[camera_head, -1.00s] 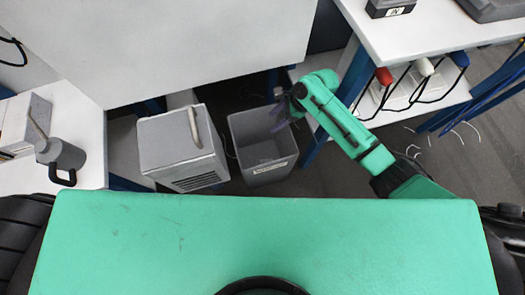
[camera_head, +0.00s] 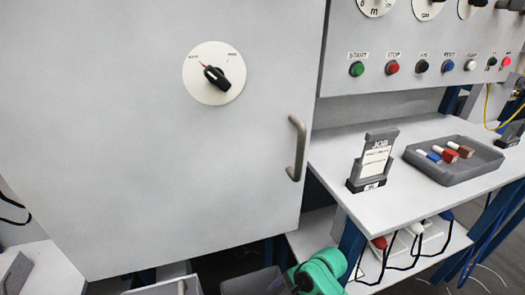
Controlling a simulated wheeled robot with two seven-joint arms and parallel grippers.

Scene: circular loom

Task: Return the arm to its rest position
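My green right arm (camera_head: 320,272) shows at the bottom centre, just below the shelf edge. Its dark gripper (camera_head: 279,286) is small and partly cut off by the bottom edge, over the grey bin (camera_head: 242,284). Whether its fingers are open or shut cannot be made out, and no held object is clear. My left arm and gripper are not in view.
A large grey cabinet door (camera_head: 130,150) with a dial (camera_head: 214,73) and handle (camera_head: 296,148) fills the left. A white table (camera_head: 420,190) at right bears a job card stand (camera_head: 373,160) and a tray (camera_head: 455,178). Cables hang at the lower shelf (camera_head: 440,240).

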